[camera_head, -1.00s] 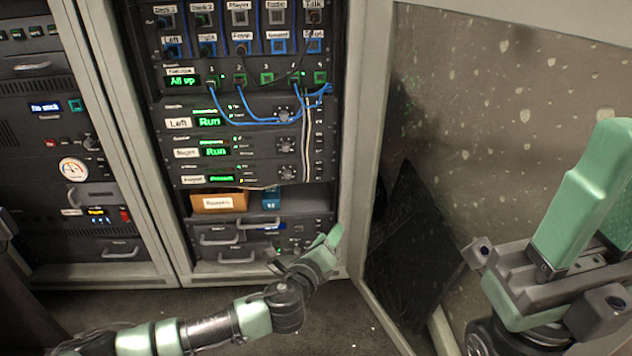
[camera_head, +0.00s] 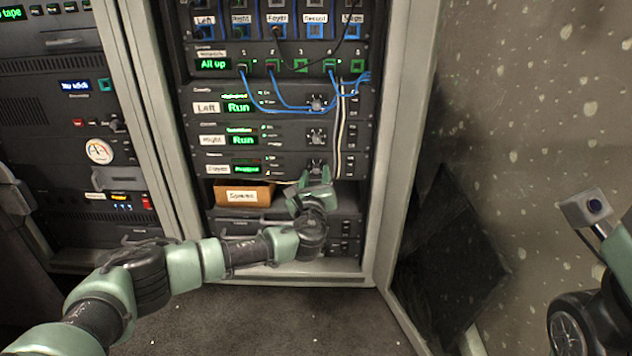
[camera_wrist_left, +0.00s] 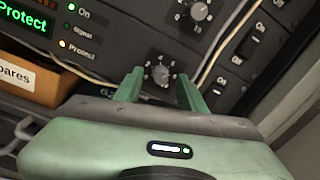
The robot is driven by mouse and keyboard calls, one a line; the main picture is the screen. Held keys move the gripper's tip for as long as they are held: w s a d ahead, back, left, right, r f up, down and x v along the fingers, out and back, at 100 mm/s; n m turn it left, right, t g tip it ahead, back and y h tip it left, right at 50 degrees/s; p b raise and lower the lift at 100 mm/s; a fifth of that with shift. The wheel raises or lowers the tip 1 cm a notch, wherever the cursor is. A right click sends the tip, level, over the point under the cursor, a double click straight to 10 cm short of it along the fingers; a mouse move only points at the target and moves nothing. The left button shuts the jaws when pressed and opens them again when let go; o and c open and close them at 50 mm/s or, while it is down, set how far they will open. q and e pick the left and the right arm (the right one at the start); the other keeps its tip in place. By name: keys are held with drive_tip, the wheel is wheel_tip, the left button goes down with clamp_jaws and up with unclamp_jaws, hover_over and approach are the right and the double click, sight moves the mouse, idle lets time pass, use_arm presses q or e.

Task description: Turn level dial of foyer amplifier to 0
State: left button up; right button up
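The foyer amplifier (camera_head: 216,169) is the lowest of three amplifiers in the rack, with a label and a green display. The left wrist view shows that display reading Protect (camera_wrist_left: 24,16). Its level dial (camera_head: 317,167) is a round knob on a numbered scale; in the left wrist view the dial (camera_wrist_left: 159,75) lies between the two fingertips. My left gripper (camera_head: 316,177) is open, its green fingers (camera_wrist_left: 160,88) pointing at the panel on either side of the dial. I cannot tell whether they touch it. My right gripper is out of view; only part of that arm shows at the right edge.
Above are the Right amplifier (camera_head: 211,140) and Left amplifier (camera_head: 206,107). A cardboard spares box (camera_head: 262,195) sits in the shelf below. Switches (camera_wrist_left: 247,44) are right of the dial.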

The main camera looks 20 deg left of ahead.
use_arm(q)
clamp_jaws()
